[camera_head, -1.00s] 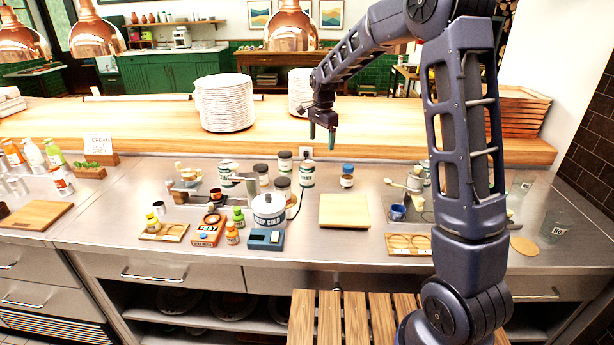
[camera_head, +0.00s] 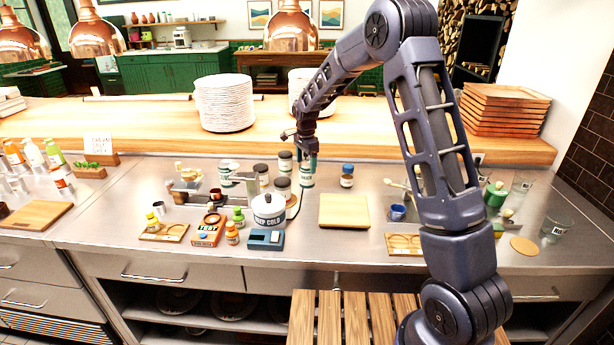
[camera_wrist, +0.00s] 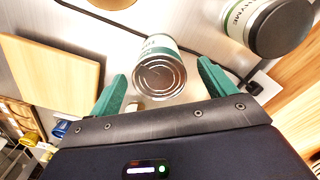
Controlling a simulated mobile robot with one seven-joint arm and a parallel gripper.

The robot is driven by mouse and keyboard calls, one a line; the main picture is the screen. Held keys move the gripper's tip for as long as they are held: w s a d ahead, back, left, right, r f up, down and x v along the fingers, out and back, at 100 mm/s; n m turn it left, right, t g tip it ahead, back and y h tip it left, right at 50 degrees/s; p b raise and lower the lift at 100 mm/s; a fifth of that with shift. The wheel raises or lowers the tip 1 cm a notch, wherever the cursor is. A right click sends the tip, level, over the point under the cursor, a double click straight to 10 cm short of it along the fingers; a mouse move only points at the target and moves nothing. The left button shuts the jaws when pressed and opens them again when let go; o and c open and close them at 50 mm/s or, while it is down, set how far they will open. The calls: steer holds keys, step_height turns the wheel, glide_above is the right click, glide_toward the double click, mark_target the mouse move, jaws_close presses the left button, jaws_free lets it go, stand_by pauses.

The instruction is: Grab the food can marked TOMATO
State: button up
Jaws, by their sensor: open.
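A can with a white and green label (camera_head: 307,180) stands on the steel counter below my gripper (camera_head: 307,150) in the head view. In the wrist view, the can's bare metal end (camera_wrist: 159,76) faces the camera. My gripper (camera_wrist: 162,72) is open, with one green finger on each side of the can. I cannot tell whether the fingers touch it. The label's wording is too small or turned away to read, so I cannot confirm TOMATO. Another pale can (camera_head: 229,172) stands further left among the jars.
A dark-lidded jar (camera_wrist: 268,22), its label apparently ending in "YME", stands near the can. A blue-lidded jar (camera_head: 347,177) and a wooden board (camera_head: 344,211) are to the right. A white pot (camera_head: 268,210) stands in front. The raised wooden ledge (camera_head: 380,134) runs behind.

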mark_target(307, 171)
steer(key=f, duration=0.5)
steer(key=shift+d, duration=0.2)
steer(key=shift+c, duration=0.2)
steer(key=c, duration=1.3)
steer(key=shift+r, duration=0.15)
steer(key=shift+c, duration=0.2)
